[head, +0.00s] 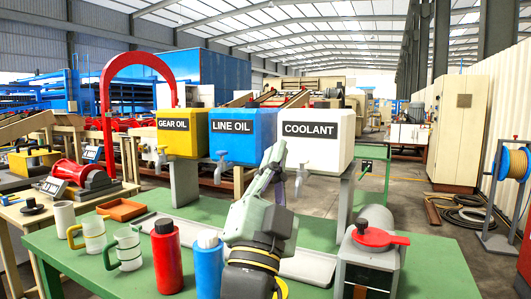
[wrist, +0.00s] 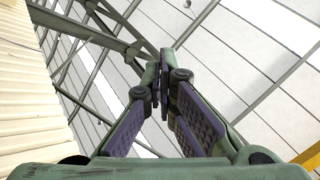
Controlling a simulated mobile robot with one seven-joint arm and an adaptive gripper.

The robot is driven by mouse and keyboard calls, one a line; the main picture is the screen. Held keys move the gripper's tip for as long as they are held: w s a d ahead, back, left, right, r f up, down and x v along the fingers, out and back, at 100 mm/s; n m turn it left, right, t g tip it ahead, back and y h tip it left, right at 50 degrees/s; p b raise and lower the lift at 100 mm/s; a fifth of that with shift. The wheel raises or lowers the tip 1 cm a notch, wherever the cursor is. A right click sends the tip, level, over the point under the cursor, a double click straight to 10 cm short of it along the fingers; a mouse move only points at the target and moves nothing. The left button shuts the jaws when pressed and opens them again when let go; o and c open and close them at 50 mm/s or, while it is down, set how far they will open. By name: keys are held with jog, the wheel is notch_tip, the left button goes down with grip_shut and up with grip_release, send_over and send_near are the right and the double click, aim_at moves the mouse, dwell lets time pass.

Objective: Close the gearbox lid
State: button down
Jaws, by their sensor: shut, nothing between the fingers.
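A squat grey metal box (head: 368,270) stands at the right front of the green table, and I take it for the gearbox. A round red lid (head: 372,237) with a dark knob and a tab to the right sits at its top. I cannot tell from here whether the lid is fully seated. My gripper (head: 277,150) is raised left of the box, in front of the dispensers, pointing up and apart from the lid. In the wrist view my gripper (wrist: 163,75) has its fingertips together with nothing between them, against the roof.
A red bottle (head: 166,257), a blue bottle (head: 208,262) and clear jugs (head: 128,249) stand at left. The table's right end is clear.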

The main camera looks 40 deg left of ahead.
jog(key=w+d+f+m+g+h+b, duration=0.35)
jog(key=w+d+f+m, duration=0.25)
jog(key=f, duration=0.4)
jog(key=w+d+f+m+g+h+b, duration=0.25)
jog(key=w+d+f+m+h, duration=0.35)
jog(key=f, duration=0.4)
jog(key=shift+y, duration=0.45)
jog(key=w+p, duration=0.9)
jog(key=shift+w+a, duration=0.35)
jog(key=shift+w, duration=0.05)
jog(key=w+a, duration=0.1)
jog(key=w+a+p, duration=0.1)
jog(key=shift+w+a+p, duration=0.2)
jog(key=shift+a+p, duration=0.1)
jog(key=shift+a, duration=0.05)
jog(key=shift+w+a+f, duration=0.2)
jog(key=shift+w+a, duration=0.1)
jog(key=shift+a, duration=0.05)
